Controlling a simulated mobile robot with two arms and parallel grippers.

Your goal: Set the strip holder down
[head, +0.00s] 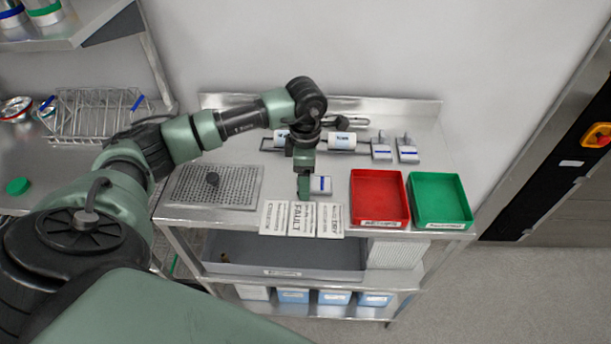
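My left arm reaches in from the left over the steel table, and my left gripper (304,188) points down near the table's front middle. A small white block with a blue stripe (321,184) is right beside the gripper's fingers, partly hidden by them. It looks like the strip holder. I cannot tell whether the fingers grip it or whether it touches the table. Two similar white blocks with upright stems, one (381,150) left of the other (407,150), stand at the back right. My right gripper is not in view.
Printed cards (301,219) lie along the front edge. A red tray (379,197) and a green tray (439,200) stand right. A perforated grey mat (238,188) lies left. A rack with white rolls (341,140) is behind the gripper. A wire basket (95,112) stands far left.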

